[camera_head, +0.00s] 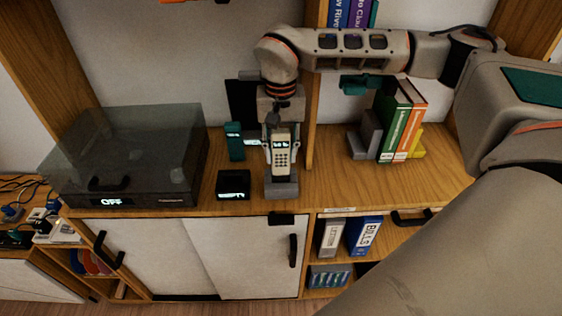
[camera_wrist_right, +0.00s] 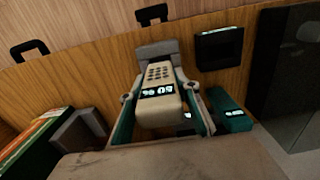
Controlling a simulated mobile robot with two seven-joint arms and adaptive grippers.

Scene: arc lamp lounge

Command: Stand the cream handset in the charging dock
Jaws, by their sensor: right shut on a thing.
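The cream handset (camera_head: 281,155), with a dark keypad and a lit display, is upright in the head view. My right gripper (camera_head: 281,146) is shut on it, with a finger on each side. It also shows between the fingers in the right wrist view (camera_wrist_right: 159,82). A grey block-like dock (camera_head: 281,188) sits directly below it on the cabinet top, and shows in the wrist view too (camera_wrist_right: 156,48). The handset's lower end overlaps the dock in both views; I cannot tell whether it is seated or just above. My left gripper is out of view.
A black box with a lit display (camera_head: 233,185) stands left of the dock. A teal device (camera_head: 234,142) stands close behind, left of my gripper. A smoky-lidded turntable (camera_head: 130,150) fills the left. Books (camera_head: 394,125) stand right; the cabinet top before them is clear.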

